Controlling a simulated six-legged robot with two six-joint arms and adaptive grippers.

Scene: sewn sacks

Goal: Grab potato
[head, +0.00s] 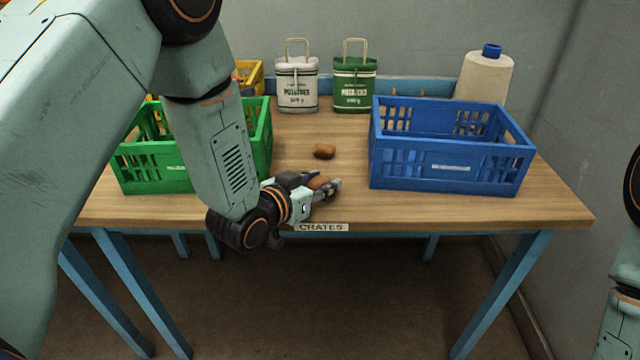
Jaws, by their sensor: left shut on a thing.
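My left gripper (326,187) is shut on a brown potato (318,182) near the table's front edge, above the label that reads CRATES. The gripper's fingers hide part of this potato. Another brown potato (324,151) lies free on the table, a little behind the gripper. My right gripper is not in view; only part of my right arm shows at the right edge.
A green crate (150,180) stands left, partly behind my left arm. A blue crate (450,180) stands right. A white sack (296,88), a green sack (354,88), a yellow crate (250,76) and a thread cone (484,76) stand at the back. The table's middle is mostly clear.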

